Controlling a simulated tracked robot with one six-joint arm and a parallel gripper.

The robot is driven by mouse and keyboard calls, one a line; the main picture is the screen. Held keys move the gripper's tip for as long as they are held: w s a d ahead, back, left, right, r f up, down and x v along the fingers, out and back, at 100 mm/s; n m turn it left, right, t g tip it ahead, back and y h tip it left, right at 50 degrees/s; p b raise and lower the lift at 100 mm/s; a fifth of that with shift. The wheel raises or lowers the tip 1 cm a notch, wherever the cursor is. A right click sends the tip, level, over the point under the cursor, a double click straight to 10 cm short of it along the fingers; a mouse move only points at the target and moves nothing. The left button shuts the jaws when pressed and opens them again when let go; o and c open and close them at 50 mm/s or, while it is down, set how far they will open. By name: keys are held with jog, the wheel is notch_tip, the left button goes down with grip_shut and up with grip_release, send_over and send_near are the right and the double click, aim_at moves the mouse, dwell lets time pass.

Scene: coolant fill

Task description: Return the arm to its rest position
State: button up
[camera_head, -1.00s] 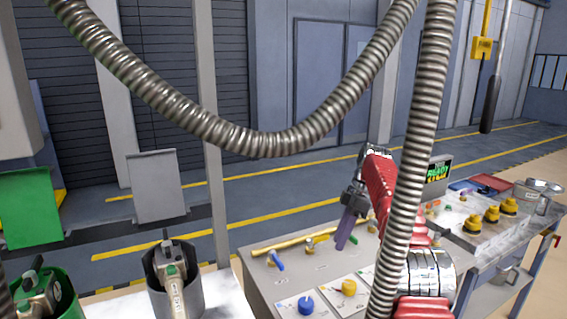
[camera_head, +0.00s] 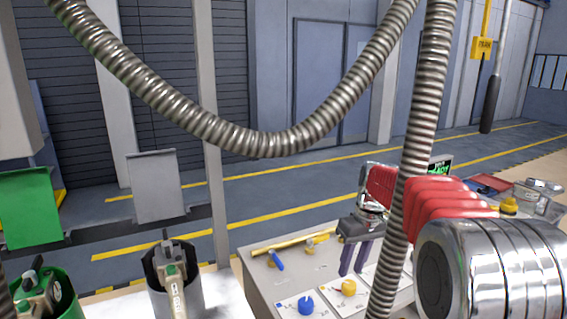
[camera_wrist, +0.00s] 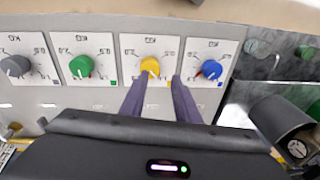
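My gripper (camera_head: 357,258) hangs over the grey panel table (camera_head: 262,292) in the head view, its two purple fingers pointing down. In the wrist view my gripper (camera_wrist: 160,82) shows its fingers spread apart with nothing held between them. Beyond the fingertips in that view is a yellow knob (camera_wrist: 150,66) on a white dial plate; I cannot tell whether they touch it. My red and chrome arm covers the right part of the table in the head view.
Blue (camera_wrist: 211,69), green (camera_wrist: 81,66) and grey (camera_wrist: 15,66) knobs line the panel. A yellow bar (camera_head: 285,244) lies along its back. A ribbed hose (camera_head: 425,110) hangs in front of my arm. Grey (camera_head: 180,285) and green (camera_head: 62,295) holders with tools stand at left.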

jog(key=s+a+r+m+t, duration=0.1)
jog(key=s+r+m+t, duration=0.1)
jog(key=s, duration=1.3)
jog(key=s+a+r+m+t+h, duration=0.1)
jog(key=s+m+t, duration=0.1)
jog(key=s, duration=1.4)
jog(key=shift+r+t+h, duration=0.3)
jog(key=shift+r+t, duration=0.1)
jog(key=shift+t, duration=0.1)
